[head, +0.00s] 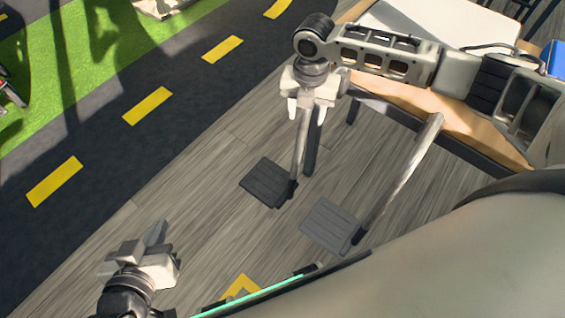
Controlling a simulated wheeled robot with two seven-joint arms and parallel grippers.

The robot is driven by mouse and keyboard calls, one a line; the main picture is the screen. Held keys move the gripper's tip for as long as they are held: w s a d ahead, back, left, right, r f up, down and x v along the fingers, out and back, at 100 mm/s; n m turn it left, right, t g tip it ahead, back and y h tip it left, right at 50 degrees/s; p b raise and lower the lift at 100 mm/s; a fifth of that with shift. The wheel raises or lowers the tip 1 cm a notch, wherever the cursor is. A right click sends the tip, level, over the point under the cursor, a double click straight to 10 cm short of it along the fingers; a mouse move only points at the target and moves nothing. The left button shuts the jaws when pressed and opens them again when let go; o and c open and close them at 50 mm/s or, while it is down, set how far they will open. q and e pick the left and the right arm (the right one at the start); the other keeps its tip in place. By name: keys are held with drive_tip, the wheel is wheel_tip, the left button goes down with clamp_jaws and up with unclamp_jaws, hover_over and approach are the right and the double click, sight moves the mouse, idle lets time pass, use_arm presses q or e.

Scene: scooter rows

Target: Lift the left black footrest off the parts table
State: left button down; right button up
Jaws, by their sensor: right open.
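The left black footrest has a dark square pad (266,183) on a pale metal rod (299,150). The rod's upper end is at my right gripper (309,108), which comes in from the right. The gripper's white fingers are apart, with the rod's top between them; I cannot tell if they touch it. A second footrest, with a dark grey pad (331,225) on a similar rod, is to the right. The parts table (459,113) has a wooden top, partly hidden by my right arm. My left gripper (139,252) is at the lower left, away from the footrests; its jaw opening is unclear.
A pale board (432,20) and a blue object (554,58) are on the table. A dark table leg (313,150) stands close behind the left footrest's rod. Grey plank floor (200,195) is clear left of the pads. A dark road strip with yellow dashes lies beyond.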

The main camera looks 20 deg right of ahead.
drive_tip(key=c, duration=1)
clamp_jaws()
drive_tip(key=shift+w+r, duration=0.1)
drive_tip(key=shift+r, duration=0.1)
